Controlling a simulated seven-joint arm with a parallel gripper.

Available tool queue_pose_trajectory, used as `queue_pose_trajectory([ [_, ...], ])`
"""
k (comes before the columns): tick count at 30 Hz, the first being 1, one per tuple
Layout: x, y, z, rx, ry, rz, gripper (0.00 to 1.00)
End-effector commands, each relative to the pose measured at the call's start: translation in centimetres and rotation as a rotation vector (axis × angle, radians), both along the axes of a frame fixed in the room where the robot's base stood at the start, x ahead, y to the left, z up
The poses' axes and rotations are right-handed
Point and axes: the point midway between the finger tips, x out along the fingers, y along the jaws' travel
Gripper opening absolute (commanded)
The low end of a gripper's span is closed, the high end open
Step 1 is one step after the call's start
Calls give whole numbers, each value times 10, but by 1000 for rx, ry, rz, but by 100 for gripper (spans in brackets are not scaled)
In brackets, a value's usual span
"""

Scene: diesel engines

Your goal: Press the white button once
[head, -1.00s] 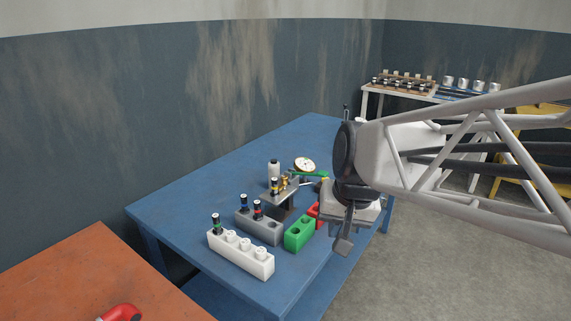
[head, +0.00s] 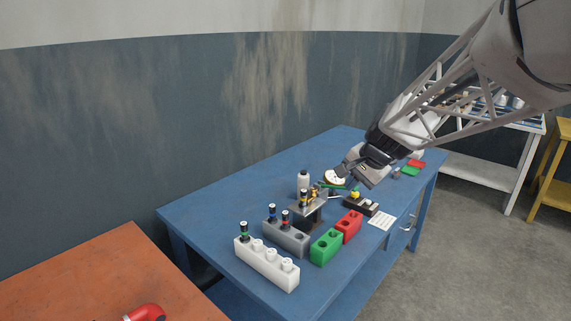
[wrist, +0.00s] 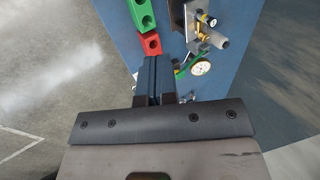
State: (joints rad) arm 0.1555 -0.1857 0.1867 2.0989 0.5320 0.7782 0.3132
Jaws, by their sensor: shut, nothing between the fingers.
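A small dark box (head: 361,204) lies on the blue table in the head view, with a yellow knob (head: 355,195) on top and a small pale spot at its right. I cannot tell whether that spot is the white button. My gripper (head: 346,171) is above the far part of the table, behind and above the box, close to the dial gauge (head: 334,176) in the picture. In the wrist view its fingers (wrist: 153,78) are together and empty. The box does not show clearly there, and the fingers may cover it.
A white card (head: 381,221) lies near the right edge. Red and green pieces lie further back. The table's left part is bare.

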Motion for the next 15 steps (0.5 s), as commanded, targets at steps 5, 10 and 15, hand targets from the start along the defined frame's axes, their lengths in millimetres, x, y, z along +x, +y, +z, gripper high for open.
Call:
queue_pose_trajectory([
  [5, 40, -13, -8, 62, 4, -90, 0],
  [10, 76, -27, -17, 123, 8, -178, 0],
  [15, 113, -41, -27, 182, 10, -267, 0],
])
